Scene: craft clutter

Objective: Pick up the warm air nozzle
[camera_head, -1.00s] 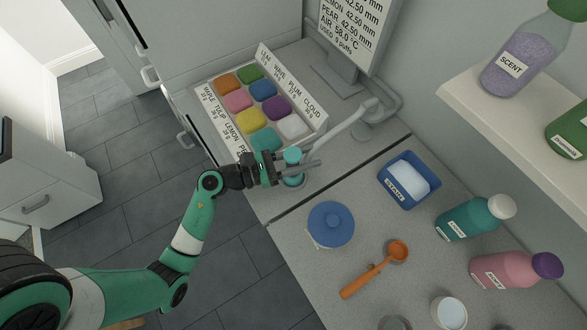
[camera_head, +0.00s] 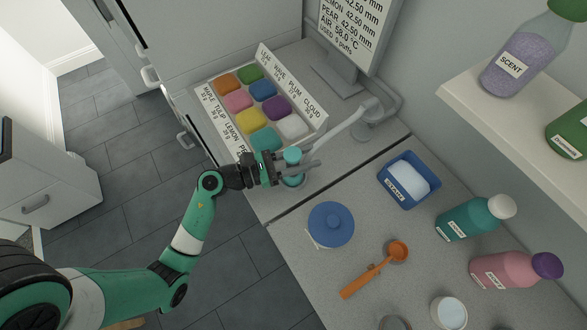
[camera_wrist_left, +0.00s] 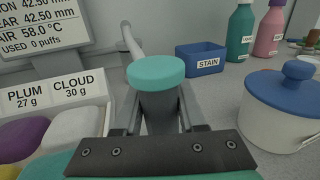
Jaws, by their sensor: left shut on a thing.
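The warm air nozzle (camera_head: 292,155) has a teal round cap and a grey body, and it stands at the counter's front edge beside the tray of coloured pieces. In the left wrist view the nozzle (camera_wrist_left: 156,72) is upright between the two fingers, its cap above them. My left gripper (camera_head: 285,168) is shut on the nozzle's body; in the left wrist view the fingers (camera_wrist_left: 157,115) press on both sides. A pale grey arm or hose (camera_head: 340,130) runs from behind the nozzle to a wall-side base. My right gripper is not in view.
The colour tray (camera_head: 208,88) lies left of the nozzle, with a screen (camera_head: 350,35) behind. To the right are a blue STAIN dish (camera_head: 391,189), a blue-lidded pot (camera_head: 330,222), an orange scoop (camera_head: 372,270) and bottles (camera_head: 475,218). A shelf (camera_head: 500,110) overhangs the right side.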

